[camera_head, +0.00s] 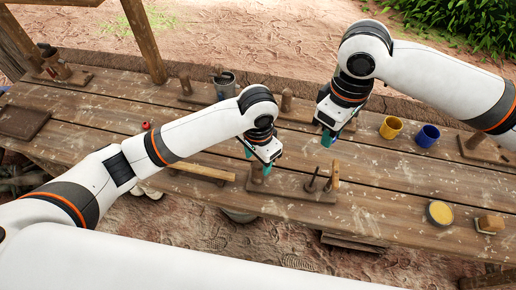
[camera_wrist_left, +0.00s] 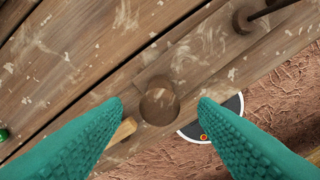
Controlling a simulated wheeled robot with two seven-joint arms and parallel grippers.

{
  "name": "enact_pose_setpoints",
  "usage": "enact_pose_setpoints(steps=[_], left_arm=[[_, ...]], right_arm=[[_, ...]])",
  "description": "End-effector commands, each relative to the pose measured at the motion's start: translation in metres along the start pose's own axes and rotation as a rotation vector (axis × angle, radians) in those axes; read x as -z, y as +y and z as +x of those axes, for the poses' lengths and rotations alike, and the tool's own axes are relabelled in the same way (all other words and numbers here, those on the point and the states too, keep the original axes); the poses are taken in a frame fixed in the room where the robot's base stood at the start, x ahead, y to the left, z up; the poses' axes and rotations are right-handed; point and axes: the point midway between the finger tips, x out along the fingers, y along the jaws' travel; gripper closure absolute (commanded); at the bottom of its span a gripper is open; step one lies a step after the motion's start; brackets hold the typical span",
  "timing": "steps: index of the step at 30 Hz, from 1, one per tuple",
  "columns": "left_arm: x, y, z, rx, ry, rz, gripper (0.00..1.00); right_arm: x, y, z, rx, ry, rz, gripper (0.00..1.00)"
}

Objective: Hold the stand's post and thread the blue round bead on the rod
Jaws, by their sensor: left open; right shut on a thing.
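The stand (camera_head: 292,188) is a wooden board near the table's front edge, with a thick round post at its left end. My left gripper (camera_head: 257,169) is open, pointing down over that post. In the left wrist view the round top of the post (camera_wrist_left: 160,104) lies between my left gripper's two teal fingers (camera_wrist_left: 161,104), with gaps on both sides. A thin dark rod (camera_head: 312,180) rises from the board's right part. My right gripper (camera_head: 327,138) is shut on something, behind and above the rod. What it holds is hidden, and I cannot make out the blue round bead.
A yellow cup (camera_head: 391,127) and a blue cup (camera_head: 427,135) stand right of my right gripper. A yellow-filled bowl (camera_head: 439,213) and a wooden block (camera_head: 489,224) are at front right. A wooden bar (camera_head: 205,171) lies left of the stand.

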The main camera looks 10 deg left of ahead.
Motion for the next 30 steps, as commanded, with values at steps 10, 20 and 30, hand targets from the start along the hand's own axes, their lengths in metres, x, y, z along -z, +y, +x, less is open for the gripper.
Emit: enact_pose_setpoints(steps=[10, 20, 30], left_arm=[[0.0, 0.0, 0.062, 0.001, 0.002, -0.002, 0.46], [0.0, 0.0, 0.079, 0.0, -0.001, 0.0, 0.46], [0.0, 0.0, 0.079, 0.0, -0.001, -0.001, 0.72]], right_arm=[[0.0, 0.0, 0.0, 0.0, 0.0, 0.0, 0.98], [0.0, 0.0, 0.0, 0.0, 0.0, 0.0, 0.98], [0.0, 0.0, 0.0, 0.0, 0.0, 0.0, 0.98]])
